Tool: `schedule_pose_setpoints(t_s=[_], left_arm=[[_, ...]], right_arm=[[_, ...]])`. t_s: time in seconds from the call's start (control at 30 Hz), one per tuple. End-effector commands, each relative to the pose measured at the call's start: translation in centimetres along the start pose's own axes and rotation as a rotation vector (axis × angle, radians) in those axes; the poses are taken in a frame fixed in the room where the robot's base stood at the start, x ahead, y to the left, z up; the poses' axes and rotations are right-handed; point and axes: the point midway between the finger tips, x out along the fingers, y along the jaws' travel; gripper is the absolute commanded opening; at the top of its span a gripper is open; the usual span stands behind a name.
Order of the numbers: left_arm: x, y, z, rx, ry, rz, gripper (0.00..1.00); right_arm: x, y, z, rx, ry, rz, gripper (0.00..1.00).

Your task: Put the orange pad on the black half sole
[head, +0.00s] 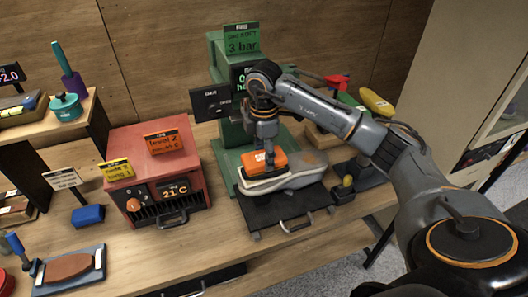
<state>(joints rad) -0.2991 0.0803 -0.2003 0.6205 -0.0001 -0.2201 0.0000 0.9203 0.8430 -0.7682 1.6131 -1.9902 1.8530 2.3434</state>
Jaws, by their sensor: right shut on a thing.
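My right gripper (265,145) comes down from above, shut on the orange pad (258,164). The pad has a small white label on its side. It is held at the left end of a grey and white shoe-like piece (292,180), over or against it; I cannot tell whether they touch. This piece lies on a black tray (272,214) in front of a green press (222,95). My left gripper is not in view.
A red heater box (142,158) reading 21°C stands left of the press. A blue block (88,215) and a brown sole-shaped piece on a board (66,267) lie at the left. A small yellow-topped item (344,190) stands right of the tray. The front table strip is clear.

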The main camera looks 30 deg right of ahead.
Motion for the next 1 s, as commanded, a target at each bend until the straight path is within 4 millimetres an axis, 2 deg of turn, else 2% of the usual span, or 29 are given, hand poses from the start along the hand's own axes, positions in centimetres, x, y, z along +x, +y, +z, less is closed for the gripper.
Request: schedule_pose_setpoints(t_s=[0.07, 0.47, 0.5, 0.6, 0.9, 1.0], left_arm=[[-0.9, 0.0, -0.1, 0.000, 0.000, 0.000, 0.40], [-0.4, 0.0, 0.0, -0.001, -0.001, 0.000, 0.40], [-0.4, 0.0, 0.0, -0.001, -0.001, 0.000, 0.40], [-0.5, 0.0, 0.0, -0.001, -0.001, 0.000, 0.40], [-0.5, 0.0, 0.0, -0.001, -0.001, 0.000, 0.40], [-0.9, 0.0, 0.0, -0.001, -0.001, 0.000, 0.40]], right_arm=[[0.5, 0.0, 0.0, 0.002, 0.000, -0.001, 0.23], [1.4, 0.1, 0.0, 0.001, 0.001, 0.003, 0.23], [1.4, 0.0, 0.0, 0.001, 0.001, 0.003, 0.60], [1.3, 0.0, 0.0, 0.001, 0.001, 0.003, 0.80], [1.2, 0.0, 0.0, 0.001, 0.001, 0.003, 0.80], [0.7, 0.1, 0.0, 0.001, 0.002, 0.003, 0.80]])
